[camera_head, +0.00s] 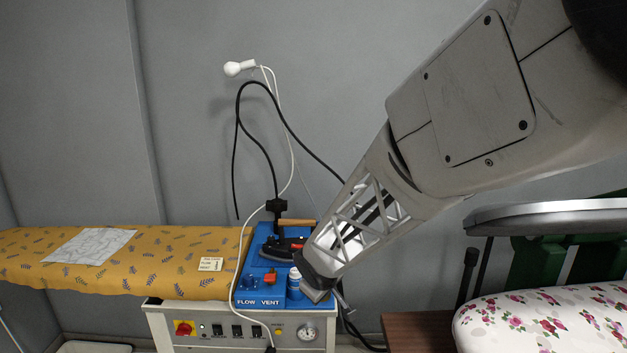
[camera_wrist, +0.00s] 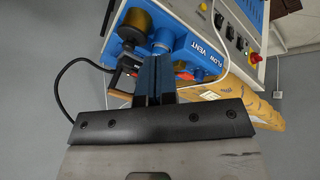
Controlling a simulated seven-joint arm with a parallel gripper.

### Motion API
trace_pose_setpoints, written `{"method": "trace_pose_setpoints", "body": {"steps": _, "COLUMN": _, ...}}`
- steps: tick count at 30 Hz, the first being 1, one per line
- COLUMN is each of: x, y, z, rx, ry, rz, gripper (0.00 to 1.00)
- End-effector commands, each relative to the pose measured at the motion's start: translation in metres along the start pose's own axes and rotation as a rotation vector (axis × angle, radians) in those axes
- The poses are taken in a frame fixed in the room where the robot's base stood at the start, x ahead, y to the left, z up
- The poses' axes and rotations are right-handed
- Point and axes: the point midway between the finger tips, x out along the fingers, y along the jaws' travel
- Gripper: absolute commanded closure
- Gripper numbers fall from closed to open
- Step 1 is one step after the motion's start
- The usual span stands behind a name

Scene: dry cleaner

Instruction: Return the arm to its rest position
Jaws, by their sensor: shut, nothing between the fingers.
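My arm comes in from the upper right of the head view and slants down to the left. The gripper's tip is partly hidden in the head view.
An iron (camera_head: 283,245) with a wooden handle rests on the console, with black and white cords rising behind it. A yellow patterned board (camera_head: 150,270) holds a pale sheet (camera_head: 90,246). A floral board (camera_head: 545,318) and a grey pressing arm (camera_head: 550,216) stand at the right.

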Motion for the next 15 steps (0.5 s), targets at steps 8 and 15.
{"method": "trace_pose_setpoints", "body": {"steps": 8, "x": -0.066, "y": 0.023, "z": 0.055, "rx": 0.171, "ry": -0.07, "rz": 0.019, "gripper": 1.0}}
{"method": "trace_pose_setpoints", "body": {"steps": 15, "x": -0.117, "y": 0.028, "z": 0.103, "rx": 0.314, "ry": -0.127, "rz": 0.02, "gripper": 1.0}}
